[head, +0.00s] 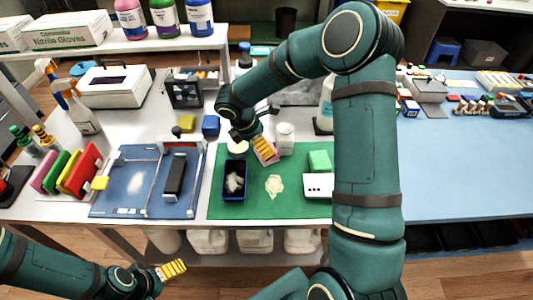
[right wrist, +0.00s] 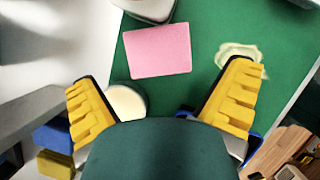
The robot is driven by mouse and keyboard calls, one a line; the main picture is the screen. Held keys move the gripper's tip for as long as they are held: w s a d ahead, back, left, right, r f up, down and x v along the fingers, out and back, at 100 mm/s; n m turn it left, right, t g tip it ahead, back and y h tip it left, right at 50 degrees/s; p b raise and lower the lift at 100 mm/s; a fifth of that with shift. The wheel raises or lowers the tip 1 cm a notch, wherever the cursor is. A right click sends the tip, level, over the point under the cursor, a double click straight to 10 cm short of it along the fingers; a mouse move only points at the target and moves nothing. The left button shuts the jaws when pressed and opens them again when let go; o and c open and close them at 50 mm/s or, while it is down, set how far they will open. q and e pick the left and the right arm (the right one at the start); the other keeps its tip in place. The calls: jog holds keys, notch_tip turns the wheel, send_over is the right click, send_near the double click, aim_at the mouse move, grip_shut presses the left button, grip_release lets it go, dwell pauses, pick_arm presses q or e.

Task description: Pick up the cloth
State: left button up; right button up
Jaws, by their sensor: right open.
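A flat pink rectangular cloth (right wrist: 158,50) lies on the green mat (right wrist: 200,20). In the head view the pink cloth (head: 269,158) is partly hidden behind the right gripper's fingers. A pale, crumpled or spread-out patch (head: 274,186) lies farther forward on the mat; I cannot tell what it is. My right gripper (head: 263,146) is open and empty over the back of the mat. In the right wrist view its spread fingers (right wrist: 162,74) stand to either side of the pink cloth, apart from it. My left gripper (head: 173,269) is low, in front of the table; its jaw opening is unclear.
A dark blue tray (head: 223,190) with white crumpled material stands left of the pale patch. A round cream-topped pot (head: 237,148) and a white jar (head: 285,136) stand near the pink cloth. A green block (head: 320,160) and a white box (head: 318,185) lie to the right.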

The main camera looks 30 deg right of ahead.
jog(key=b+x, duration=0.1)
jog(key=x, duration=0.4)
jog(key=shift+w+d, duration=0.1)
jog(key=shift+d, duration=0.05)
jog(key=c, duration=0.7)
